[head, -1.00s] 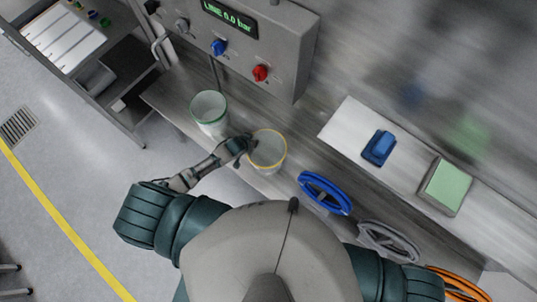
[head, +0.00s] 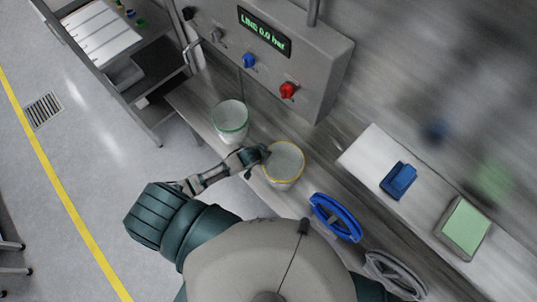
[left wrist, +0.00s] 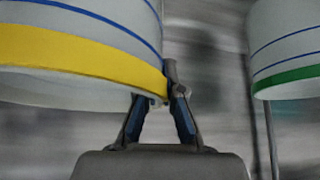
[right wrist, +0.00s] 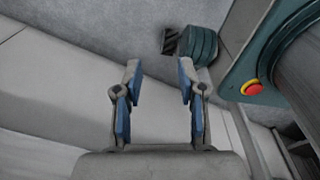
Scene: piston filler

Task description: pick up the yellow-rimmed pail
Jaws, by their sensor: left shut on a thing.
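The yellow-rimmed pail (head: 284,165) is pale and open-topped, near the front edge of the grey counter. My left gripper (head: 264,153) is at its left side, shut on the rim. In the left wrist view, the pail (left wrist: 80,50) shows its yellow rim band and blue lines, with the fingers (left wrist: 160,92) closed at the band's right end. I cannot tell whether the pail's base is clear of the counter. My right gripper (right wrist: 158,75) is open and empty in the right wrist view; it is out of the head view.
A green-rimmed pail (head: 230,122) stands just left of the yellow-rimmed one. A control box (head: 280,50) with blue and red knobs is behind. A blue object (head: 398,180) sits on a white board.

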